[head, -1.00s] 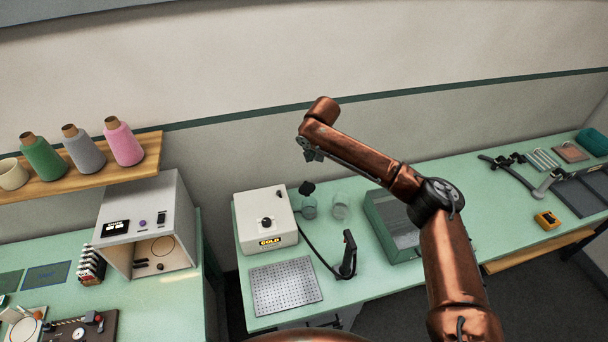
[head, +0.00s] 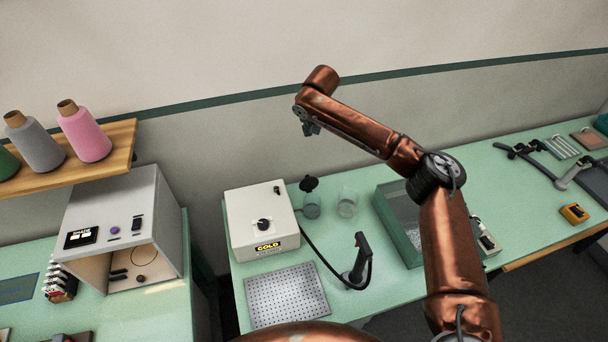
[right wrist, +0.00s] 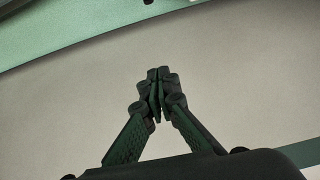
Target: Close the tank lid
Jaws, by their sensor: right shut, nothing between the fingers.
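A green open-topped tank (head: 412,256) stands on the bench, partly hidden behind my right arm. Its grey inside shows from above. I cannot make out a lid on it or tell one apart beside it. My right gripper (head: 309,129) hangs in the air in front of the wall, up and left of the tank and well apart from it. In the right wrist view its fingertips (right wrist: 159,76) meet, with nothing between them. My left gripper is not in view.
A shelf (head: 110,160) with yarn spools (head: 84,133) juts out at left.

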